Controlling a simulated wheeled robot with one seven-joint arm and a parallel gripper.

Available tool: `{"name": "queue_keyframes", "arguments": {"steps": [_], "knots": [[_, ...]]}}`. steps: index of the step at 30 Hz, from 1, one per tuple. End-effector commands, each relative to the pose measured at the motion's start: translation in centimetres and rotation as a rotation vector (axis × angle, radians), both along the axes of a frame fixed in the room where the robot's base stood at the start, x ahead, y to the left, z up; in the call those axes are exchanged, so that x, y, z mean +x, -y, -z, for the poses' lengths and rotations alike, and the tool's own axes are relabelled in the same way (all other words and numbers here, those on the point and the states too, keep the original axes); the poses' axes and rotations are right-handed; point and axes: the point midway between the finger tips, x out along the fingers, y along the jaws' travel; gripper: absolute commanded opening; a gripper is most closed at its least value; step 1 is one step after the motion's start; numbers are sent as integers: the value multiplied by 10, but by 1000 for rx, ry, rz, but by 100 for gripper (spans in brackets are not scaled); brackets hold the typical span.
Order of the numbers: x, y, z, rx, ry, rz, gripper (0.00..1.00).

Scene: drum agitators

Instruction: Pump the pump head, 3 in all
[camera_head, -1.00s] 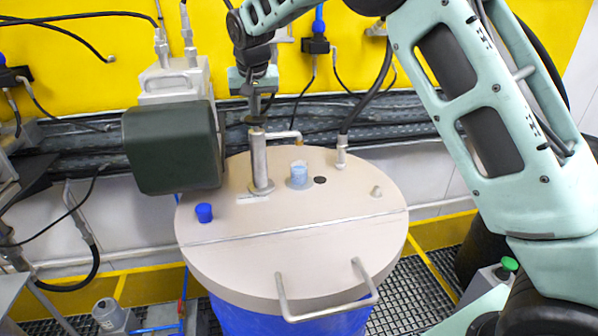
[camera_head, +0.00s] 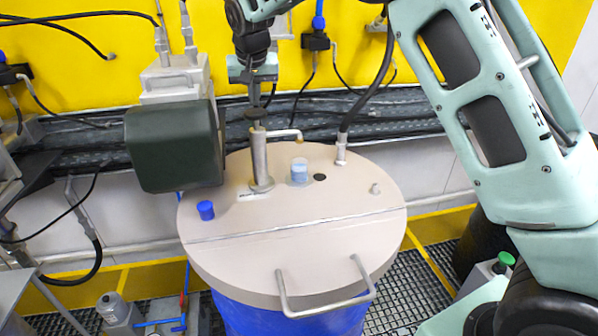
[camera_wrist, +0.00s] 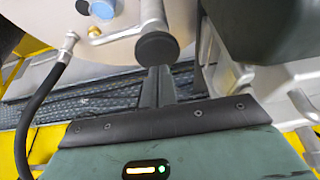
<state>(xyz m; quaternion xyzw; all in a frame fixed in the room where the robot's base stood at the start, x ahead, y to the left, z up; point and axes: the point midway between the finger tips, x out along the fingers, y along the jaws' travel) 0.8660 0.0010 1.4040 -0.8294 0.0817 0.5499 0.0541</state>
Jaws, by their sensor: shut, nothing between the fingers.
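The pump head (camera_head: 259,114) is a dark round knob on top of a metal pump tube (camera_head: 260,155), which stands upright on the beige drum lid. A thin spout (camera_head: 284,134) points right from the tube. My gripper (camera_head: 255,103) points down just above the pump head, its fingers shut with nothing between them. In the wrist view, the black disc of the pump head (camera_wrist: 157,48) shows just beyond the tips of my shut gripper (camera_wrist: 160,72). I cannot tell whether the fingertips touch it.
The drum lid (camera_head: 320,245) has a blue cap (camera_head: 205,210), a light-blue cap (camera_head: 299,172) and a front handle (camera_head: 325,302). A dark green motor box (camera_head: 175,146) stands close on the left. A black hose (camera_head: 372,95) rises behind the lid.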

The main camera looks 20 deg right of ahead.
Motion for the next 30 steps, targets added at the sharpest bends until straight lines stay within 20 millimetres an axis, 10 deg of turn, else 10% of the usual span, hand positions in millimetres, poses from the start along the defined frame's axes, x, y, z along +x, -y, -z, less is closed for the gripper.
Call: {"name": "queue_keyframes", "arguments": {"steps": [30], "knots": [[0,0,-60,0,0,0,0]]}}
